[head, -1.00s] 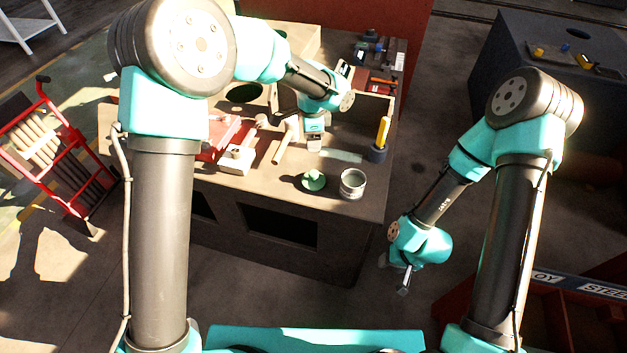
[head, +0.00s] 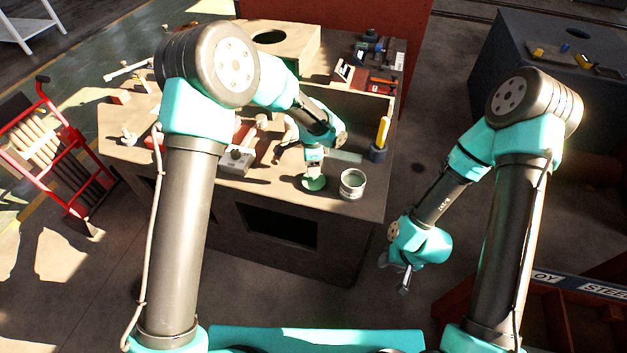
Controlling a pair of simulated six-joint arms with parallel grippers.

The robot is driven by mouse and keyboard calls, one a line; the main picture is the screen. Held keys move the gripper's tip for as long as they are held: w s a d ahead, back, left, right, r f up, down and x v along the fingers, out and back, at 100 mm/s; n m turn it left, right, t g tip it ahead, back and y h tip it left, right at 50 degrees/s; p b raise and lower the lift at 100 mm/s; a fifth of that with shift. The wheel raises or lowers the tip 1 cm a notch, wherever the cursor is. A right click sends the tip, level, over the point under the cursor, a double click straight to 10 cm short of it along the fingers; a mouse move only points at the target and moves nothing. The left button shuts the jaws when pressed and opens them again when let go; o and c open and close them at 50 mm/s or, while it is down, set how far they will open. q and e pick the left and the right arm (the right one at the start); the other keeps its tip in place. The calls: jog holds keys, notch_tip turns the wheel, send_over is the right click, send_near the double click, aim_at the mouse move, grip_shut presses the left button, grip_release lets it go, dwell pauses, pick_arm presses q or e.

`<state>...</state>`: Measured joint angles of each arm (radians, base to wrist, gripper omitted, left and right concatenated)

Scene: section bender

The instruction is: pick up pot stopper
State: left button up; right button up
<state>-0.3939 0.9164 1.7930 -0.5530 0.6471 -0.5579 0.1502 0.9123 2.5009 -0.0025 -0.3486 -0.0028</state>
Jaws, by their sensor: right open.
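The pot stopper (head: 314,184), a small green disc, lies near the front edge of the workbench top, just left of a grey pot (head: 353,186). My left gripper (head: 313,172) reaches down from above over the stopper and hides its knob. Whether its fingers are around the knob, touching it or a little above it cannot be told. The stopper's green rim still looks flat on the bench. My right gripper (head: 405,279) hangs open and empty in front of the bench's right side, clear of everything.
A dark holder (head: 378,153) with a yellow-handled tool stands behind the pot. A grey-and-white block tool (head: 237,161) and a mallet lie to the left. A wooden box (head: 277,40) stands behind. A red cart (head: 60,150) is on the floor at left.

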aim_at(314, 178)
pick_arm(q)
jog(key=shift+f, duration=0.1)
jog(key=shift+s+d+f, duration=0.1)
jog(key=shift+f, duration=1.15)
jog(key=shift+s+d+f, duration=0.1)
jog(key=shift+f, duration=1.15)
jog(key=shift+c, duration=0.4)
jog(key=c, duration=1)
jog(key=shift+w, duration=0.1)
jog(key=shift+r, duration=0.15)
